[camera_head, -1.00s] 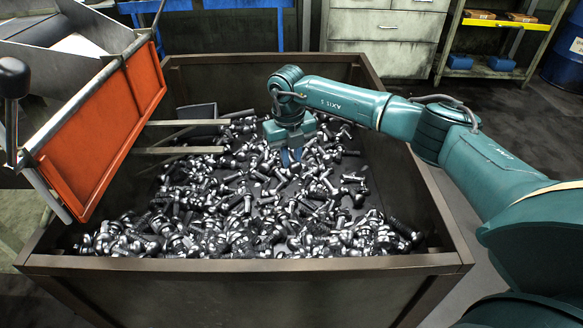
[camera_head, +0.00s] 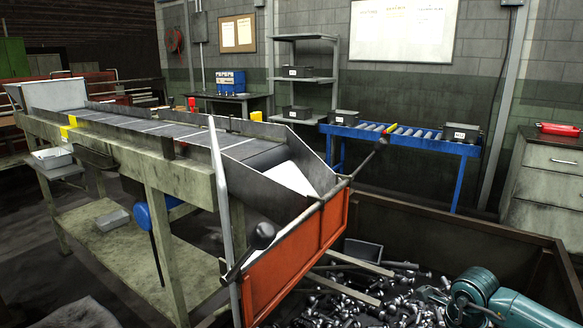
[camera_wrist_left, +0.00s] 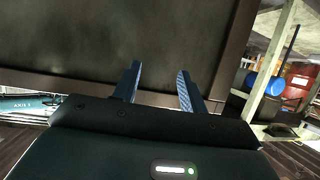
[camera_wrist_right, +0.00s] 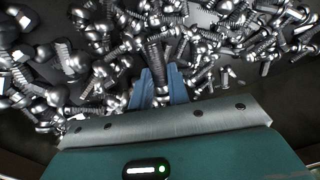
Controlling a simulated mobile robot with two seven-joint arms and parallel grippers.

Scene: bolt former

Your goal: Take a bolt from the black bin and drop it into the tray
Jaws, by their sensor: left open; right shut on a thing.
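The large dark bin (camera_head: 440,226) is at the lower right of the head view, with many loose metal bolts (camera_head: 345,306) in it. My right arm reaches in at the lower right corner; its fingers do not show there. In the right wrist view my right gripper (camera_wrist_right: 161,86) is low among the bolts, shut on a bolt (camera_wrist_right: 157,56) whose threaded shank rises between the blue fingers. My left gripper (camera_wrist_left: 157,82) is open and empty, facing a dark panel. A small grey tray (camera_head: 110,220) lies on the bench's lower shelf; I cannot tell if it is the task's tray.
A sloped chute with an orange front panel (camera_head: 290,262) overhangs the bin's left side. Grey bars (camera_head: 362,263) project over the bolts. A blue roller conveyor (camera_head: 395,140) carries small black boxes (camera_head: 461,132) at the back. A grey cabinet (camera_head: 545,185) stands right.

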